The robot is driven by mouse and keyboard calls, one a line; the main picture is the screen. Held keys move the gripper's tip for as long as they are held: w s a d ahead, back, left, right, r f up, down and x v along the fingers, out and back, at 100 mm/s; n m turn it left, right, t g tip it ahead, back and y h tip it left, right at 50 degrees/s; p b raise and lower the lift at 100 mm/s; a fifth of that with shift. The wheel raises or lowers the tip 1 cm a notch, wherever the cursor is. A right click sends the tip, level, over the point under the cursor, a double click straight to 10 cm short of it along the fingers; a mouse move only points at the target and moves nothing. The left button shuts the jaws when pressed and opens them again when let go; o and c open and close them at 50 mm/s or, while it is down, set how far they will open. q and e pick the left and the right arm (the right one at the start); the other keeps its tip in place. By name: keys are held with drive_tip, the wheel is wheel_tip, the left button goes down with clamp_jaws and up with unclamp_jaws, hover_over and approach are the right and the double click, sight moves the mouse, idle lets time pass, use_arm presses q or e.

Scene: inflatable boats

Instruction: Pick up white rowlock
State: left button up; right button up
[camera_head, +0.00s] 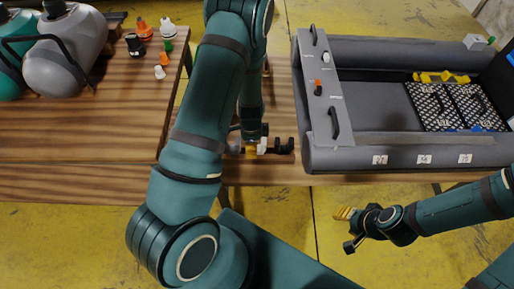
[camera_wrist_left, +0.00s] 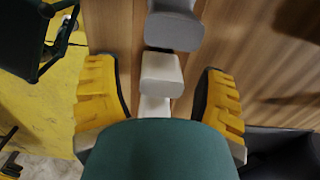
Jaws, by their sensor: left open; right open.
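A white rowlock (camera_wrist_left: 161,78) is between the two yellow-padded fingers of my left gripper (camera_wrist_left: 160,95) in the left wrist view, with visible gaps on both sides. My palm hides its lower part. In the head view the white rowlock (camera_head: 263,143) is at the wooden table's front edge, beside my left gripper (camera_head: 251,148), which is open and partly hidden by its own arm. A grey rowlock (camera_wrist_left: 175,28) sits just beyond the white one. My right gripper (camera_head: 348,226) is open and empty, below the table's front edge over the yellow floor.
A grey inflatable boat (camera_head: 380,143) lies at right, with a grey panel (camera_head: 318,88) across it. Several small coloured valve-like parts (camera_head: 142,29) and two tanks (camera_head: 68,55) stand on the left wooden table (camera_head: 80,135). The floor in front is open.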

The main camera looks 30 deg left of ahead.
use_arm(q)
drive_tip(key=shift+f, duration=0.75)
drive_tip(key=shift+c, duration=0.2)
clamp_jaws()
wheel_tip(320, 180, up, 11)
drive_tip(key=p, duration=0.3)
drive_tip(key=shift+f, duration=0.2)
drive_tip(key=shift+r, duration=0.4)
